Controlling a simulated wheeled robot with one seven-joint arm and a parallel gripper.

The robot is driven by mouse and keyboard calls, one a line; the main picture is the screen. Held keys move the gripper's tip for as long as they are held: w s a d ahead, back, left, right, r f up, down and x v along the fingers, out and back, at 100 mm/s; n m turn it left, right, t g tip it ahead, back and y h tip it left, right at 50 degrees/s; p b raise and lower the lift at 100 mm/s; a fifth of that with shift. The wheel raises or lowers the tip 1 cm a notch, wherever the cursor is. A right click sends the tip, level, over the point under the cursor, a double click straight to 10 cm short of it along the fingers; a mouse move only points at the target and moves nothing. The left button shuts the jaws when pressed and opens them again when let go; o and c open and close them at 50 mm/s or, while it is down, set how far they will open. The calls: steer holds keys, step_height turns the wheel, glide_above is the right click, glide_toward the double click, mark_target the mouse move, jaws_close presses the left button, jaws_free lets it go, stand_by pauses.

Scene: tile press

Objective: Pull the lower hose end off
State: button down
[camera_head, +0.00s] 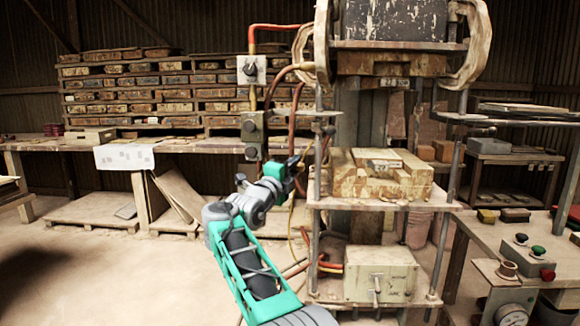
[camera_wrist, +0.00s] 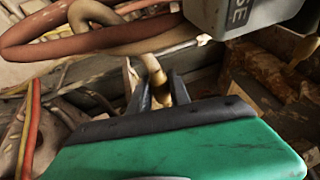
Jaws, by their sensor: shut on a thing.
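My gripper (camera_head: 298,163) is at the left side of the press, just left of its column and about level with the wooden mould on the press table. In the wrist view its two dark fingers (camera_wrist: 158,92) are shut on a tan, tube-like hose end (camera_wrist: 152,68), which sticks up between them. In the head view the gripper hides this hose end and where it joins. Whether it is still seated on a fitting cannot be told. A brown hose (camera_head: 293,120) runs down the press side above the gripper.
The tile press (camera_head: 325,203) stands close on the right, with a wooden mould (camera_head: 375,185) on its table. Valve blocks (camera_head: 252,127) are on a post left of the gripper. Thick reddish hoses (camera_wrist: 80,45) cross the wrist view. Open floor lies to the left.

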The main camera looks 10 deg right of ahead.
steer(key=shift+a, duration=0.25)
steer(key=c, duration=1.6)
jaws_free()
steer(key=shift+o, duration=0.7)
steer(key=shift+w+a, duration=0.1)
steer(key=shift+a, duration=0.1)
steer(key=shift+o, duration=1.3)
steer(key=shift+d, duration=0.25)
steer(key=b+v, duration=0.2)
steer(key=v, duration=0.5)
steer(key=shift+s+a, duration=0.2)
steer(key=shift+s, duration=0.15)
steer(key=shift+f, duration=0.15)
